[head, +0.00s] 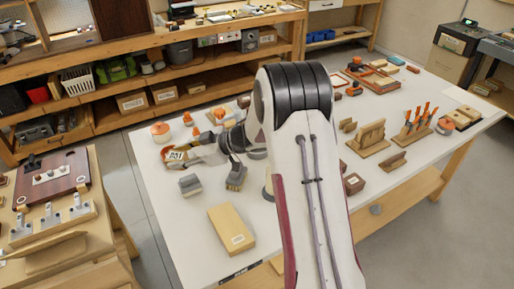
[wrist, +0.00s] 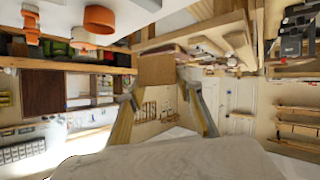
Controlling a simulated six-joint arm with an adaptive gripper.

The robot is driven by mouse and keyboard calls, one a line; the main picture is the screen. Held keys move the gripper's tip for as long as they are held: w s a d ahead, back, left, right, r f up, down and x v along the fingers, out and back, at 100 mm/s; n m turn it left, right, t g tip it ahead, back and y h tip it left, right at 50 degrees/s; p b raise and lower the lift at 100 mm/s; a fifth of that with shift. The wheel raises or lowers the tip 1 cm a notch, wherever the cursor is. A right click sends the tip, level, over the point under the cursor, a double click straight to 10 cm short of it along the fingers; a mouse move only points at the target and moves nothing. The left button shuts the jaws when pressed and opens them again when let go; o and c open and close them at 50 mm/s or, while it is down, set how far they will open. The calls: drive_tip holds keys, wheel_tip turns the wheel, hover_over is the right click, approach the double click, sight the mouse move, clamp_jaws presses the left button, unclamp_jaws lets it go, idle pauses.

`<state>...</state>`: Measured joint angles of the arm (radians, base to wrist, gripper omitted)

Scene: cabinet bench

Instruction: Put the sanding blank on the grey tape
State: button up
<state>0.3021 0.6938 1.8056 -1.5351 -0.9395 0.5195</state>
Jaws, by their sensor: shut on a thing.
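In the wrist view, my gripper (wrist: 163,92) has its two fingers on either side of a plain tan block, the sanding blank (wrist: 157,69). The fingers are shut on it and hold it out in front of the pale wrist body. In the head view, my arm covers the middle of the table, and the far end of the arm is small among clutter, so the blank is hard to make out there. A squat grey thing (head: 190,185) stands on the white table at left; I cannot tell whether it is the grey tape.
The white table (head: 175,222) has a tan labelled block (head: 231,229) near its front edge. Orange-topped bottles (head: 160,132) stand at back left. A rack of orange-handled tools (head: 416,122) and wooden pieces (head: 368,139) are at right. The front left corner is clear.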

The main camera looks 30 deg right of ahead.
drive_tip(key=w+d+r+m+t+h, duration=0.2)
drive_tip(key=w+d+m+h, duration=0.35)
drive_tip(key=d, duration=0.55)
drive_tip(key=w+d+r+m+t+h, duration=0.1)
drive_tip(key=w+d+m+t+h, duration=0.1)
drive_tip(key=w+d+m+h, duration=0.6)
drive_tip(key=s+d+f+m+g+h, duration=0.1)
drive_tip(key=s+d+f+m, duration=0.1)
drive_tip(key=s+d+f, duration=0.2)
drive_tip(key=s+d, duration=0.2)
drive_tip(key=d, duration=0.2)
drive_tip(key=shift+s+d+f+h, duration=0.15)
drive_tip(key=shift+s+d+h, duration=0.1)
drive_tip(key=shift+s+h, duration=0.15)
drive_tip(key=shift+m, duration=0.25)
drive_tip(key=shift+f, duration=3.15)
drive_tip(key=shift+f, duration=1.85)
